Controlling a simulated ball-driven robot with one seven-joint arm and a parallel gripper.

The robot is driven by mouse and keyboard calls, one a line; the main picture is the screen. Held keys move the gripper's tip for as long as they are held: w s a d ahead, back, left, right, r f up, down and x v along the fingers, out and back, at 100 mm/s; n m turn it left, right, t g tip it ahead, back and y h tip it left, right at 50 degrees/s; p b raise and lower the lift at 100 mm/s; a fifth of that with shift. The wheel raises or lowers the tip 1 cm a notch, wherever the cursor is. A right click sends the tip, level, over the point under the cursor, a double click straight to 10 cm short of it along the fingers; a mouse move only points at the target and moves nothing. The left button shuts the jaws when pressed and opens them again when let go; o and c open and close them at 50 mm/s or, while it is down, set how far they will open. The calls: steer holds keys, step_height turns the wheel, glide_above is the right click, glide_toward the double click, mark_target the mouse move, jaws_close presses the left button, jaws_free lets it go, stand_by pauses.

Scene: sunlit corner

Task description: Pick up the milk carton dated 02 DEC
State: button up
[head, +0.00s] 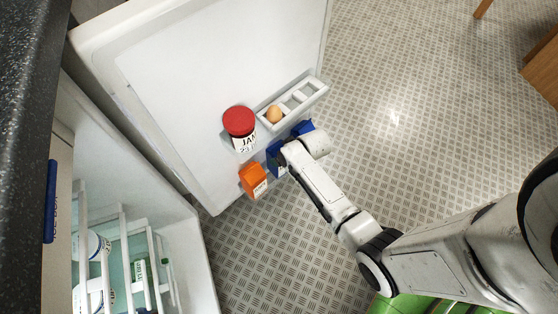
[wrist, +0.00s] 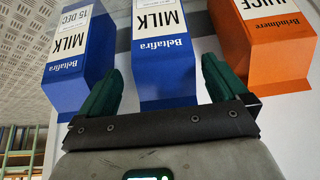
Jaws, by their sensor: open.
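Two blue Beltafira milk cartons show in the wrist view. The left milk carton (wrist: 82,50) reads 15 DEC. The middle milk carton (wrist: 163,62) shows no date; the top of its label is cut off. My gripper (wrist: 161,68) is open, its green fingers on either side of the middle carton's near end, with no grip visible. In the head view the middle carton (head: 274,158) stands beside the orange carton, partly behind my arm. The 15 DEC carton (head: 303,128) is mostly hidden behind my wrist. I cannot read 02 DEC anywhere.
An orange juice carton (wrist: 277,50) stands right of the middle milk, near the right finger. The fridge door (head: 190,70) is open, holding a red-lidded jam jar (head: 240,122) and an egg tray (head: 310,92) with one egg. Fridge shelves (head: 125,235) are at left; open floor lies right.

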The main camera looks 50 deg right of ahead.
steer(key=b+x, duration=0.1)
steer(key=x, duration=0.1)
steer(key=b+x, duration=0.1)
steer(key=x, duration=0.1)
steer(key=shift+a, duration=0.2)
jaws_close()
steer(key=shift+w, duration=0.1)
stand_by(0.6)
